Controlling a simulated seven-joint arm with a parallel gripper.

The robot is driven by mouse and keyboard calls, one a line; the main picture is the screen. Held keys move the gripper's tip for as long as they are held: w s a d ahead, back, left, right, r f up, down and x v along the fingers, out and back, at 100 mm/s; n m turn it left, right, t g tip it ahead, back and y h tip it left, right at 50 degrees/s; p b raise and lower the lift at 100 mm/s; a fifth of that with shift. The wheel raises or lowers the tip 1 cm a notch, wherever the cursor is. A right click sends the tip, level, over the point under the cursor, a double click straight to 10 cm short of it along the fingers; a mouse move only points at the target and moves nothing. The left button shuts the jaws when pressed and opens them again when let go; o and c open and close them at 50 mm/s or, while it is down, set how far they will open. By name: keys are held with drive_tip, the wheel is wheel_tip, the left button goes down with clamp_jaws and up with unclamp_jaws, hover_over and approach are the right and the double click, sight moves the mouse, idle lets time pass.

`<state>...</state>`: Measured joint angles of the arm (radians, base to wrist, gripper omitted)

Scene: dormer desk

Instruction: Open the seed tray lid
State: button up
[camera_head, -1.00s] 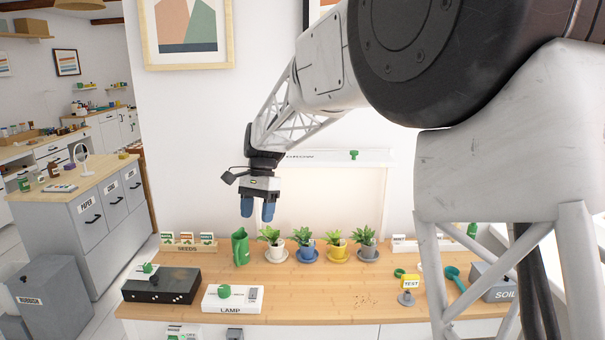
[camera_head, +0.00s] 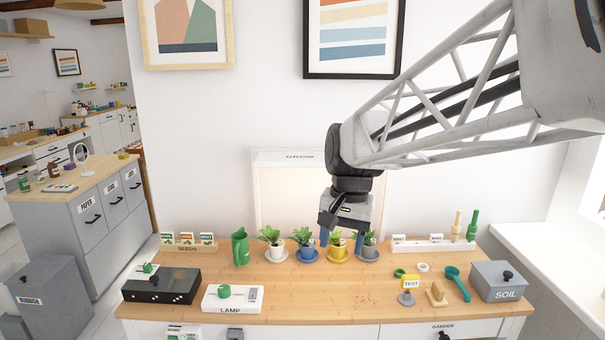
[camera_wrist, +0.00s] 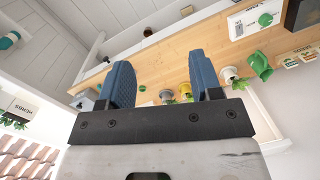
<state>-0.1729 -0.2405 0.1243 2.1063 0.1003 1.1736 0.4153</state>
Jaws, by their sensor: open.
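A low dark box (camera_head: 160,289) with a small knob on its top sits at the left end of the wooden desk; it looks like the seed tray with its lid shut, though I see no label on it. Part of it shows at the top right corner of the wrist view (camera_wrist: 304,14). My gripper (camera_head: 341,239) is open and empty, well to the right of the box. It hangs over the back of the desk near the yellow and grey plant pots. Its two blue fingers stand apart in the wrist view (camera_wrist: 160,75).
A white LAMP box (camera_head: 232,299) with a green knob is just right of the dark box. A SEEDS packet rack (camera_head: 187,248), a green jug (camera_head: 240,249) and several potted plants line the back. A SOIL box (camera_head: 497,284) and a TEST sign (camera_head: 411,283) stand right.

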drive_tip(key=s+d+f+n+t, duration=0.1)
drive_tip(key=s+d+f, duration=0.1)
drive_tip(key=s, duration=0.5)
drive_tip(key=s+d+f+n+t, duration=0.1)
drive_tip(key=s+d+f, duration=0.1)
drive_tip(key=s+d, duration=0.3)
drive_tip(key=s+d+f+n+t+h, duration=0.1)
drive_tip(key=s+d+f, duration=0.2)
drive_tip(key=s, duration=0.6)
drive_tip(key=shift+d, duration=0.45)
drive_tip(key=shift+w+r, duration=0.1)
